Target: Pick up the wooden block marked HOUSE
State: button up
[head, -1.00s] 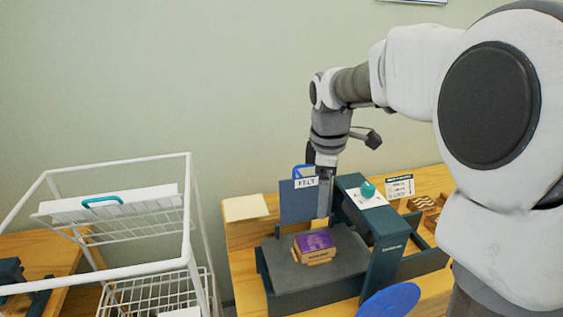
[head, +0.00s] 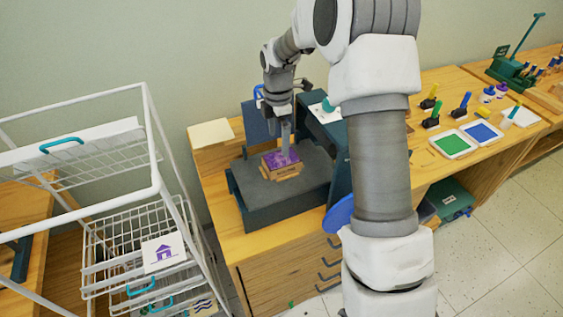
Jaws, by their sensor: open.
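A wooden block with a purple top (head: 281,162) lies on the dark grey bed of the press (head: 262,190); its markings are too small to read, so I cannot tell whether it says HOUSE. My gripper (head: 286,150) points down at the block, with its fingers at or just above the purple top. It is open. The fingers overlap the block in the picture, and I cannot tell whether they touch it or straddle it.
A white wire rack (head: 155,190) stands at the left, holding a card with a purple house print (head: 163,252). The press's dark upright (head: 340,175) is close right of the block. Green (head: 453,145) and blue (head: 481,131) ink pads lie farther right.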

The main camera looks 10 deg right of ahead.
aim_at(282, 158)
notch_tip(282, 158, down, 3)
jog(key=shift+f, duration=0.1)
jog(key=shift+d+f+p, duration=0.25)
jog(key=shift+f, duration=1.1)
jog(key=shift+d+f+p, duration=0.2)
jog(key=shift+f+p, duration=0.05)
jog(key=shift+f, duration=1.1)
jog(key=c, duration=1.3)
